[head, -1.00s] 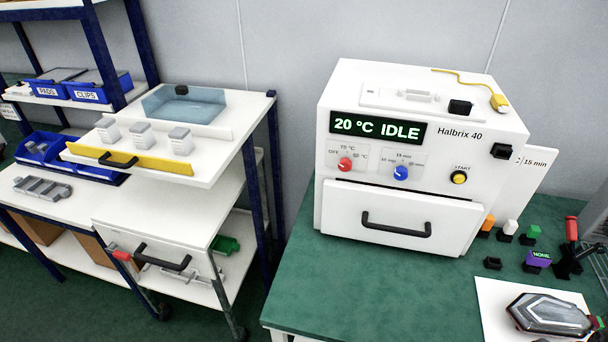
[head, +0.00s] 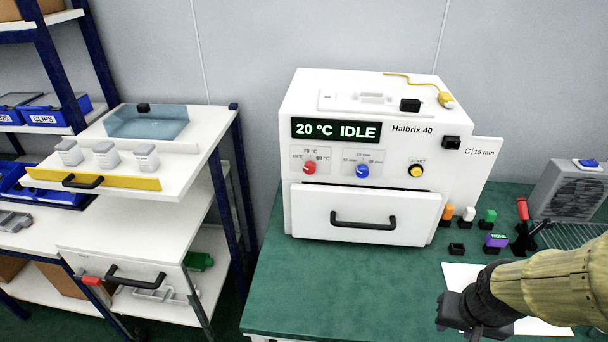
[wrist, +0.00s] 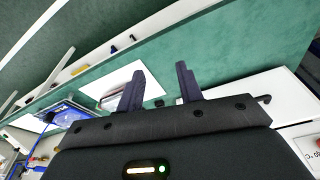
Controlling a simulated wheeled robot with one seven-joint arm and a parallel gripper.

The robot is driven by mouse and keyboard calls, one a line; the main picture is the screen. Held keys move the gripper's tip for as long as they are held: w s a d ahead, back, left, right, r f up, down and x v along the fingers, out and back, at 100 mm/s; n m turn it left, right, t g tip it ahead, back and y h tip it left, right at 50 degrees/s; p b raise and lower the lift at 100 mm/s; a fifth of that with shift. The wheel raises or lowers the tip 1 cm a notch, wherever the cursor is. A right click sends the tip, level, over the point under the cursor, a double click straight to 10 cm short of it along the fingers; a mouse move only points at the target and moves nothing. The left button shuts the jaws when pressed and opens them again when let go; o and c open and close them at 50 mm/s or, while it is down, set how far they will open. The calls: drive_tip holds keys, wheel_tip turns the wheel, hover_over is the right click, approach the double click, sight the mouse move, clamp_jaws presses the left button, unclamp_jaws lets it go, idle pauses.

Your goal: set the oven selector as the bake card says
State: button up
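The white oven (head: 365,213), marked Halbrix 40, stands on the green-topped table, its display (head: 336,129) reading 20 °C IDLE. On its front are a red selector knob (head: 309,167) among temperature marks, a blue selector knob (head: 362,171) among minute marks and a yellow start button (head: 416,171). The marks are small, and I cannot tell where the knobs point. The bake card (head: 484,155) is partly hidden behind the oven's right side; "C / 15 min" shows. My gripper (head: 462,312) is right of and in front of the oven, apart from it; its fingers are open and empty in the wrist view (wrist: 160,72).
Several small coloured blocks (head: 468,214) stand right of the oven. A grey fan unit (head: 572,190) is behind them. A shelf cart (head: 190,190) stands left. The table before the oven is clear.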

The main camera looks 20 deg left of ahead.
drive_tip(key=o, duration=0.3)
drive_tip(key=shift+o, duration=0.4)
drive_tip(key=shift+w+a, duration=0.25)
drive_tip(key=shift+w, duration=0.1)
drive_tip(key=w+a+r+n+t+y, duration=0.15)
drive_tip(key=w+a+t, duration=0.25)
drive_tip(key=w+a, duration=0.45)
drive_tip(key=w+a+n+t+y, duration=0.25)
drive_tip(key=w+a+t, duration=0.2)
drive_tip(key=a, duration=0.65)
drive_tip(key=s+a+r+t, duration=0.1)
drive_tip(key=a+t, duration=0.2)
drive_tip(key=a, duration=0.4)
drive_tip(key=s+a+r+t, duration=0.1)
drive_tip(key=a+r+t, duration=0.1)
drive_tip(key=a, duration=0.6)
drive_tip(key=shift+r+n+t, duration=0.25)
drive_tip(key=shift+n+t, duration=0.15)
drive_tip(key=shift+t, duration=0.35)
drive_tip(key=shift+s+a, duration=0.1)
drive_tip(key=shift+s, duration=0.05)
drive_tip(key=shift+p, duration=0.3)
